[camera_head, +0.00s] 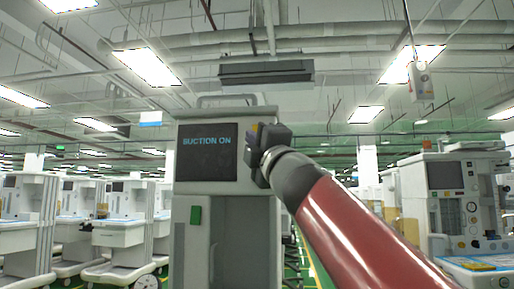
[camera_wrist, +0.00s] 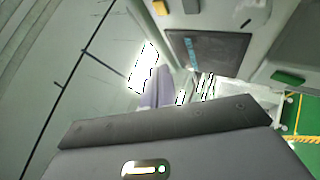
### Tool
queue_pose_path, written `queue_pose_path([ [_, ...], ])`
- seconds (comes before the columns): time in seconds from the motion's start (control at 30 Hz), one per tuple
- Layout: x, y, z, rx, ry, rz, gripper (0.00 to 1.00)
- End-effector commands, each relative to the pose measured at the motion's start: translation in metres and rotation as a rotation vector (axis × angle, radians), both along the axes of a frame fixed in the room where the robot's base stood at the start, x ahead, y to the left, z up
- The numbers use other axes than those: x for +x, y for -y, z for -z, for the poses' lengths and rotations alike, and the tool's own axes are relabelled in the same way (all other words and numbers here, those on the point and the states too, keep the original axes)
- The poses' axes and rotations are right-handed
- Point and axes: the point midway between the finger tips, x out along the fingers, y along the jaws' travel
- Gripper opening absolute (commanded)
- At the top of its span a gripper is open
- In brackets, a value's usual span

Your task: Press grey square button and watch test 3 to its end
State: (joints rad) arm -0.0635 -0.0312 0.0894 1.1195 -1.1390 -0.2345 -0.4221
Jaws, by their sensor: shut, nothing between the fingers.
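The cart (camera_head: 184,230) stands upright in front of me, with a dark screen (camera_head: 207,165) reading "SUCTION ON" in blue letters. The screen also shows, turned on its side, in the wrist view (camera_wrist: 222,54). My gripper (camera_head: 254,152) is shut and empty at the right edge of the screen, in front of the cart's upper panel; I cannot tell whether it touches the panel. A yellow piece (camera_head: 254,127) shows just above it. A green piece (camera_head: 196,214) sits below the screen, and also shows in the wrist view (camera_wrist: 288,77).
Several white carts (camera_head: 120,232) stand at the left. Another machine (camera_head: 445,195) with a screen and gauges stands at the right. A grey control box (camera_head: 421,82) hangs from above at the upper right. Green floor with yellow lines (camera_wrist: 303,140) shows beside the cart.

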Motion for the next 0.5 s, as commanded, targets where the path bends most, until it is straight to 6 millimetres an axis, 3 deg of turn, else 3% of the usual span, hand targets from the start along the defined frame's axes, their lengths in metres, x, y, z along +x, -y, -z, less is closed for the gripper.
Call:
queue_pose_path([
  [0.5,0.066,0.013,-0.001,0.002,-0.002,0.0,0.0],
])
